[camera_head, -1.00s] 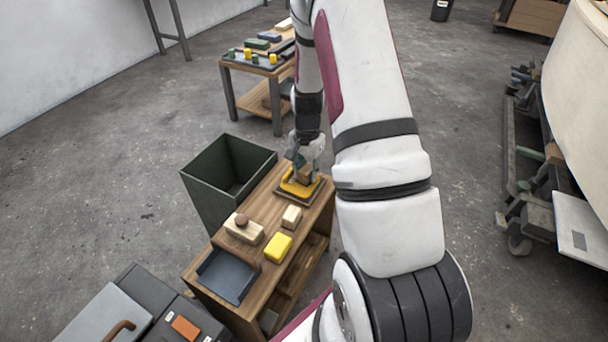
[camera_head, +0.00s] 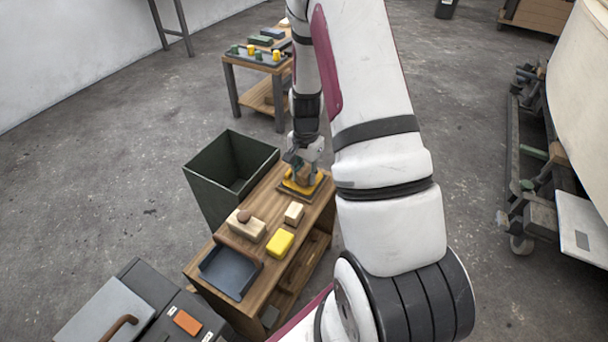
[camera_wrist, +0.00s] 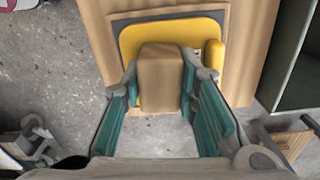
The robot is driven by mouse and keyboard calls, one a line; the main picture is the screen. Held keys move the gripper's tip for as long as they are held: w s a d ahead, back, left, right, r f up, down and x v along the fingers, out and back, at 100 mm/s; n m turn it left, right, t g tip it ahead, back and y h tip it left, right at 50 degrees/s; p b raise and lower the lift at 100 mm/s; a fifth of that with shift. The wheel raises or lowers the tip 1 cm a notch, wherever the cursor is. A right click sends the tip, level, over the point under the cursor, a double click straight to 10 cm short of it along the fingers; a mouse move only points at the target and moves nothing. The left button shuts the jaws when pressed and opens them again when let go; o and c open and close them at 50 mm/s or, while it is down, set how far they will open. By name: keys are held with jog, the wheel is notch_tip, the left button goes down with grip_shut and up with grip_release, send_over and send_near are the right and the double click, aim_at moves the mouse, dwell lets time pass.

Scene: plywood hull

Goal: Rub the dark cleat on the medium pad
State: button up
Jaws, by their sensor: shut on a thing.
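A brown wooden cleat (camera_wrist: 162,78) is between my gripper's fingers in the wrist view. My gripper (camera_wrist: 160,88) is shut on it. The cleat also shows small under my gripper (camera_head: 304,160) in the head view. A yellow pad (camera_wrist: 212,30) on a grey-edged base lies directly below and behind the cleat. In the head view the yellow pad (camera_head: 292,188) is at the far end of the bench, partly covered by the gripper and cleat. I cannot tell whether the cleat touches the pad.
The wooden bench (camera_head: 263,200) also holds a knobbed block (camera_head: 247,228), a pale block (camera_head: 293,213), a yellow block (camera_head: 280,242) and a dark tray (camera_head: 215,282). A dark green bin (camera_head: 208,183) stands against its left side. A second table (camera_head: 262,66) stands farther back.

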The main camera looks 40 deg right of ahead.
jog(key=shift+w+d, duration=0.2)
jog(key=shift+d, duration=0.35)
jog(key=shift+w+d, duration=0.15)
jog(key=shift+d, duration=0.4)
jog(key=shift+s+a, duration=0.3)
jog(key=shift+a, duration=0.55)
jog(key=shift+s+a, duration=0.3)
jog(key=shift+a, duration=0.55)
jog(key=shift+w+d, duration=0.35)
jog(key=shift+d, duration=0.5)
jog(key=shift+w+d, duration=0.3)
jog(key=shift+d, duration=0.55)
jog(key=shift+r, duration=0.1)
jog(key=shift+r+p, duration=2.65)
jog(key=shift+r, duration=0.85)
